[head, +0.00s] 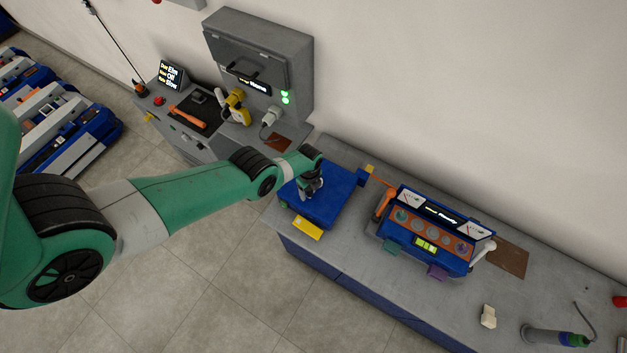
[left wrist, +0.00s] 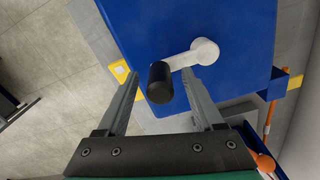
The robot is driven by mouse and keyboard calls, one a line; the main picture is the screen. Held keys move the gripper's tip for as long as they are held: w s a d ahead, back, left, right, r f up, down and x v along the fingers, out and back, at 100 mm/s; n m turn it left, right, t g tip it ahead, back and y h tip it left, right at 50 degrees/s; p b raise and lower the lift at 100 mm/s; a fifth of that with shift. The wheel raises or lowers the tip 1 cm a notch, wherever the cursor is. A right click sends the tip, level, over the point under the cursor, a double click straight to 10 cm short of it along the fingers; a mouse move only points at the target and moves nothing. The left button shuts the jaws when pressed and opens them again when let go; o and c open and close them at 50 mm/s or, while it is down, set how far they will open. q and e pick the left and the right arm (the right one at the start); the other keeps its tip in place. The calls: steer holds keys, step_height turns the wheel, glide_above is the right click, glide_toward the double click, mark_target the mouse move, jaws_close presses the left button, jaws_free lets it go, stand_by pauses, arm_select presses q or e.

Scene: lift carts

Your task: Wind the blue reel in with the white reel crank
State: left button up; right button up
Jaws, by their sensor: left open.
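The blue reel (head: 337,203) is a blue box on the left part of the grey bench. It fills the top of the left wrist view (left wrist: 150,22). The white reel crank (left wrist: 197,52) sits on its blue face, with a black handle knob (left wrist: 160,86) at the arm's end. My left gripper (head: 311,190) is above the reel and hides most of the crank in the head view. In the left wrist view my left gripper (left wrist: 154,76) is open, its fingers on either side of the black knob; touching cannot be made out. My right gripper is in neither view.
A yellow tag (head: 307,228) is at the reel's front. A blue console (head: 428,262) with an orange handle (head: 385,205) and a white lever (head: 483,250) stands to the right. A grey cabinet (head: 258,55) stands behind left. The bench front between console and cream block (head: 488,317) is clear.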

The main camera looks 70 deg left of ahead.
arm_select(q)
steer(key=shift+r, duration=0.1)
jaws_close()
steer(key=shift+s+a, duration=0.2)
steer(key=shift+a, duration=0.15)
steer(key=a, duration=0.1)
steer(key=a+b, duration=0.1)
steer(key=a, duration=0.1)
steer(key=shift+s, duration=0.4)
steer(key=shift+a, duration=0.35)
